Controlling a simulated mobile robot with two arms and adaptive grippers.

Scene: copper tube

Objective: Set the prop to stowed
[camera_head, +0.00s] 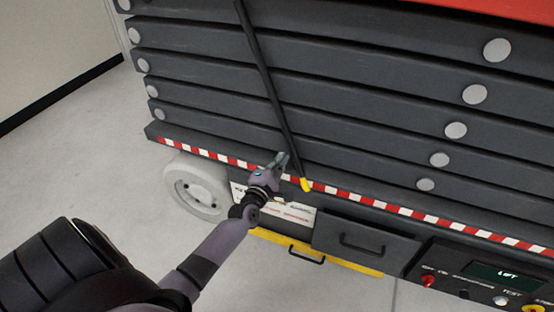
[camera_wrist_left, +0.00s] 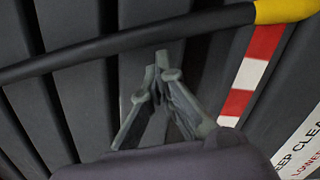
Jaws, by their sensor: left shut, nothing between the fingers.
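The prop (camera_head: 269,82) is a long thin dark bar with a yellow tip (camera_head: 306,185). It slants down across the stacked dark beams of the lift, and its tip reaches the red-and-white striped edge. In the left wrist view the prop (camera_wrist_left: 120,42) crosses the top of the picture, its yellow end at the upper right. My left gripper (camera_head: 284,157) is just left of the prop's lower part, fingertips close to the bar. In the wrist view its fingers (camera_wrist_left: 163,62) meet at the tips with nothing between them; whether they touch the bar I cannot tell. My right gripper is not in view.
The striped edge (camera_head: 400,208) runs along the lift's base. Below it are a drawer with a handle (camera_head: 362,246), a yellow strip (camera_head: 340,262) and a control panel (camera_head: 490,280). A white wheel (camera_head: 196,187) stands at the left. The floor at left is clear.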

